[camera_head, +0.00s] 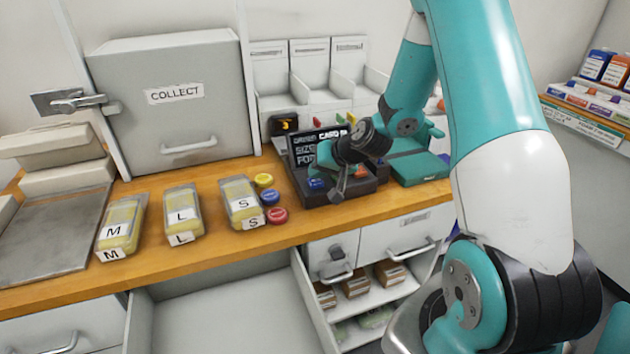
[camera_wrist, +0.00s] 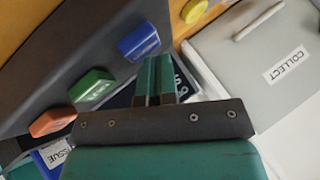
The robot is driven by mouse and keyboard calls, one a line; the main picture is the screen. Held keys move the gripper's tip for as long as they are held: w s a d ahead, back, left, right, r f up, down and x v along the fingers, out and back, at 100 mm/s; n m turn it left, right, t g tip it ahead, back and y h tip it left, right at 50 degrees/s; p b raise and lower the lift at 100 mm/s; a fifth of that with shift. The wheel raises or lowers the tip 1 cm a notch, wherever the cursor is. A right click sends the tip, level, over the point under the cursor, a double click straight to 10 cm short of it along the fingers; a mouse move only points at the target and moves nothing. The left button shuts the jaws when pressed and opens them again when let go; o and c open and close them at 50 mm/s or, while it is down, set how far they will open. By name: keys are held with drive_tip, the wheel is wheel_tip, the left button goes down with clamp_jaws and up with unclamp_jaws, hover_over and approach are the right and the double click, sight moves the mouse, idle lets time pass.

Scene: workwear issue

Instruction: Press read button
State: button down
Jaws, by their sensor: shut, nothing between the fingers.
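A dark console (camera_head: 345,193) stands on the wooden counter, with a lit screen (camera_head: 305,148) showing partly covered text. In the wrist view its sloping face (camera_wrist: 60,50) carries a blue button (camera_wrist: 137,43), a green button (camera_wrist: 92,88) and an orange button (camera_wrist: 52,122). The head view shows the blue button (camera_head: 316,184) and the orange one (camera_head: 361,172); my gripper hides the green one. I cannot read which button is marked read. My gripper (camera_head: 337,198) is shut and empty over the console. In the wrist view its fingertips (camera_wrist: 151,60) are close beside the blue button; contact cannot be told.
Yellow packs marked M (camera_head: 122,226), L (camera_head: 183,212) and S (camera_head: 240,200) lie left of the console. Yellow, blue and red round pieces (camera_head: 277,215) sit between. A grey COLLECT cabinet (camera_head: 180,120) stands behind.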

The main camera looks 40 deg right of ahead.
drive_tip(key=shift+f, duration=0.25)
drive_tip(key=shift+r, duration=0.15)
drive_tip(key=shift+r+p, duration=0.55)
drive_tip(key=shift+r, duration=0.3)
drive_tip(key=shift+r+p, duration=1.8)
drive_tip(key=shift+r, duration=0.65)
